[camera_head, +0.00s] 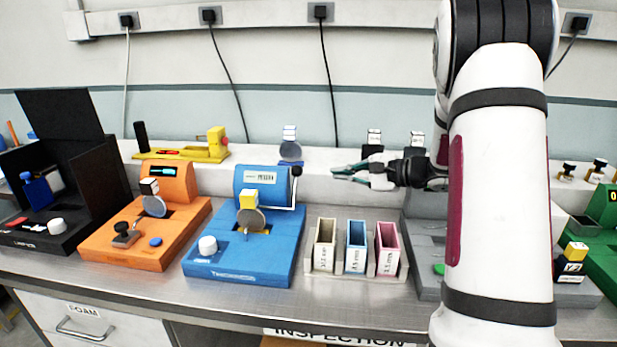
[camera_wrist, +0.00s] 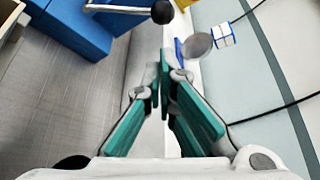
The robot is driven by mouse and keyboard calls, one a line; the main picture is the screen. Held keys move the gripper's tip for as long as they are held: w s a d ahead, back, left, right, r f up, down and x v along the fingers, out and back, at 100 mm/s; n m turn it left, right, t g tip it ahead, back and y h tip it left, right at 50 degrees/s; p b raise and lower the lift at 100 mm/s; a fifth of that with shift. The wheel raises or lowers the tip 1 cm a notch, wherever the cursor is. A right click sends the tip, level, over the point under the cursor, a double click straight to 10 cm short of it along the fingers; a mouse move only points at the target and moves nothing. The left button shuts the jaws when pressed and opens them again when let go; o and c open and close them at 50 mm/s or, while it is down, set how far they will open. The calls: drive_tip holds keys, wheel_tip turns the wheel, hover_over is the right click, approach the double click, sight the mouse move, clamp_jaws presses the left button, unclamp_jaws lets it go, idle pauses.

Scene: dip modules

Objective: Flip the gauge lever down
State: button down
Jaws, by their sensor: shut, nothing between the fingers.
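The blue gauge (camera_head: 230,262) stands on the bench left of centre, with a round disc and a yellow-and-white block on it. Its lever, with a dark ball knob (camera_head: 296,171), stands upright at the right side of its head. In the wrist view the knob (camera_wrist: 162,11) is at the top, at the end of a pale rod (camera_wrist: 118,8). My gripper (camera_head: 338,174) has green fingers and points left, to the right of the knob and apart from it. In the wrist view its fingertips (camera_wrist: 163,72) are together, with nothing between them.
An orange device (camera_head: 150,240) is left of the blue gauge. Three upright bins stand right of it, including a pink one (camera_head: 388,249). A grey device (camera_head: 425,285) is partly hidden by my arm. A white ledge (camera_head: 340,160) with small gauges runs behind.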

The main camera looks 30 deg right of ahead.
idle(0.3)
drive_tip(key=x, duration=1)
drive_tip(key=shift+s+b, duration=0.1)
drive_tip(key=shift+b, duration=0.45)
drive_tip(key=shift+s+a+r+n+b, duration=0.1)
drive_tip(key=shift+a+r+n+b, duration=0.05)
drive_tip(key=shift+r+n+b, duration=0.15)
